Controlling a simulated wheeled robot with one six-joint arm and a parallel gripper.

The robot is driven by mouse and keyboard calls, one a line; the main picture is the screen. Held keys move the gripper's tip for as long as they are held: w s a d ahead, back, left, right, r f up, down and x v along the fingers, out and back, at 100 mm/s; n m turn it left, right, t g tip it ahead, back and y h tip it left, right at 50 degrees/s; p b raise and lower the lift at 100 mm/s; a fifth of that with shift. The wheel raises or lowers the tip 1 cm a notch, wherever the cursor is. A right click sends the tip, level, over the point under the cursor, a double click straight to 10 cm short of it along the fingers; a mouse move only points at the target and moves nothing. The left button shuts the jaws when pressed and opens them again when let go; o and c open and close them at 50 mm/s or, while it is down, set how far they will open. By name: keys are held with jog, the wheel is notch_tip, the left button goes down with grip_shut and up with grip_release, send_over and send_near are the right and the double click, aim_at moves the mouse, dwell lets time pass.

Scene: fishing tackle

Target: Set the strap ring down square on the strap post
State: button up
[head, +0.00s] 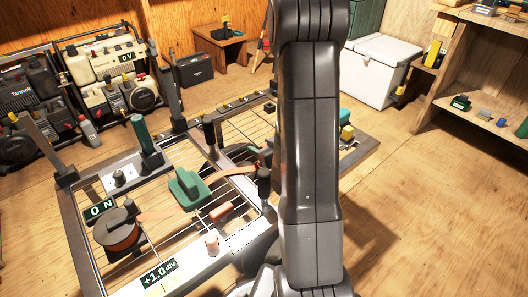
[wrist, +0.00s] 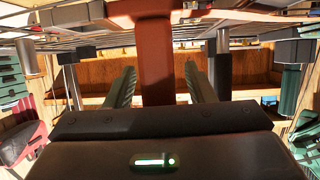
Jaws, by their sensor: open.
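An orange-brown strap (head: 165,212) runs from a round reel (head: 121,232) on the left of the metal frame, past a green block (head: 187,188), toward the right. I cannot make out its ring. Black-topped posts stand near its right end, one at the front (head: 263,182) and one farther back (head: 210,132); I cannot tell which is the strap post. In the wrist view, my gripper (wrist: 158,85) is open, its two green fingers apart. A broad red-brown piece (wrist: 155,50), perhaps the strap, shows between them with gaps on both sides. My arm hides the gripper in the head view.
The metal frame (head: 90,262) carries thin wires, a green-handled upright (head: 142,135), a red handle (head: 222,212) and a "+1.0 div" display (head: 159,273). A white cooler (head: 375,72) and wooden shelves (head: 440,85) stand behind. The wooden floor at right is clear.

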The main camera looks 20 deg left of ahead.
jog(key=shift+s+d, duration=0.1)
jog(key=shift+c, duration=0.2)
grip_shut()
jog(key=shift+r, duration=0.1)
